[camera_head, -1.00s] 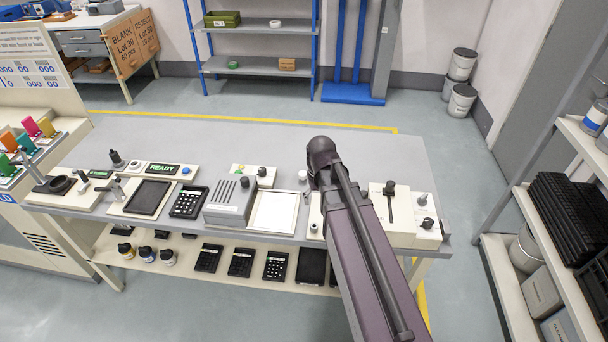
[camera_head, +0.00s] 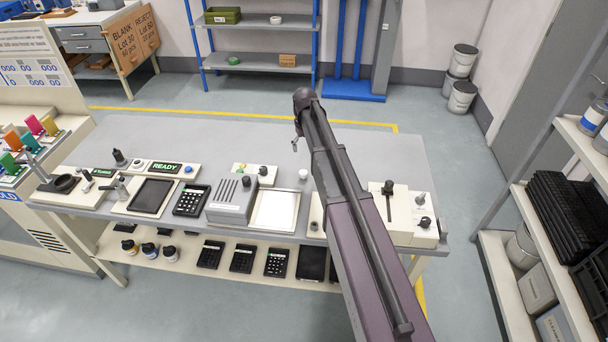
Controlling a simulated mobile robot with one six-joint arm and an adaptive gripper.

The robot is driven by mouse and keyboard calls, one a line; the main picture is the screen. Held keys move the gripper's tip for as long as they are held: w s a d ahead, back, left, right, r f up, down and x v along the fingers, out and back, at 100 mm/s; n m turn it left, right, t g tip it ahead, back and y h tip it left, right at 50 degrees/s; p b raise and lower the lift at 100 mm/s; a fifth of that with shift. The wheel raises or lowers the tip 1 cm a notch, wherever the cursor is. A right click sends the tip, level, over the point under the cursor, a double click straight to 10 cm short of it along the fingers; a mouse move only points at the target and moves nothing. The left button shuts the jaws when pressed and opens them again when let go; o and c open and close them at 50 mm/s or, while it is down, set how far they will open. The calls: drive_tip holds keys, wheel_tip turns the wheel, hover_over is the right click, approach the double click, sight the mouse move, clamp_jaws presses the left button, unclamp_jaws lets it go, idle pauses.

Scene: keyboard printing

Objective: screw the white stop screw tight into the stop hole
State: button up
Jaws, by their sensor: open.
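A small white round piece (camera_head: 303,174), which looks like the white stop screw, stands on the table just behind the bright framed plate. It is too small to make out a thread or its exact seating. My gripper (camera_head: 295,144) shows only as a small grey tip below the end of my arm, above the rear part of the table and behind the white piece, apart from it. It is open and appears empty. A beige block (camera_head: 315,225) at the table's front is partly covered by my arm. I cannot make out the stop hole.
The worktable (camera_head: 230,140) is clear along its back. A grey speaker-like box (camera_head: 231,200), a black keypad (camera_head: 191,200) and the bright framed plate (camera_head: 275,228) line its front. A beige lever unit (camera_head: 410,225) stands right of my arm.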

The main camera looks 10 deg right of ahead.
sight(304, 172)
drive_tip(key=shift+f, duration=0.15)
wheel_tip(304, 172, down, 8)
drive_tip(key=b, duration=0.8)
drive_tip(key=shift+f+b, duration=0.2)
drive_tip(key=shift+b, duration=0.1)
drive_tip(key=shift+f, duration=0.1)
drive_tip(key=f+b, duration=0.2)
drive_tip(key=b, duration=0.1)
drive_tip(key=shift+w+a+f, duration=0.2)
drive_tip(key=shift+f, duration=0.2)
drive_tip(key=shift+f+b, duration=1.1)
drive_tip(key=c, duration=1)
